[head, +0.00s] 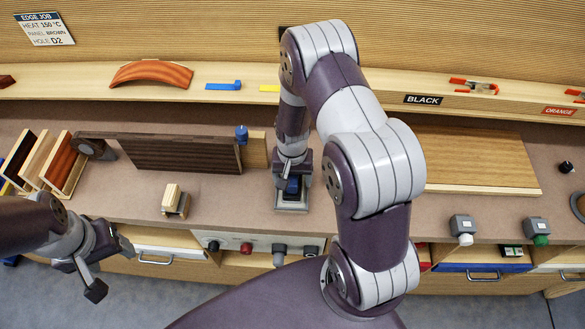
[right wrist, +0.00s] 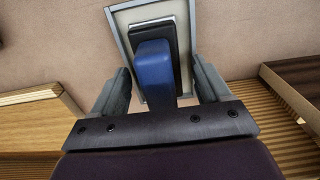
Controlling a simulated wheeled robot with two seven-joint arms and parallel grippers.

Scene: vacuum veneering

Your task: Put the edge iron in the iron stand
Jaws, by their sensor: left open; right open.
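The edge iron has a blue handle (right wrist: 154,72) on a dark body. It sits inside the pale, metal-rimmed iron stand (right wrist: 119,22), and in the head view the stand (head: 291,207) is on the bench near the middle. My right gripper (right wrist: 163,88) is open, with one finger on each side of the blue handle and visible gaps. In the head view my right gripper (head: 292,185) hides much of the iron. My left gripper (head: 108,270) is open and empty at the lower left, in front of the bench edge.
A dark panel (head: 180,154) stands in a fixture with a blue knob (head: 241,134) left of the stand. A small wood block (head: 175,201) lies in front of it. Boards in a rack (head: 62,165) are at far left. A wooden board (head: 470,160) lies at right.

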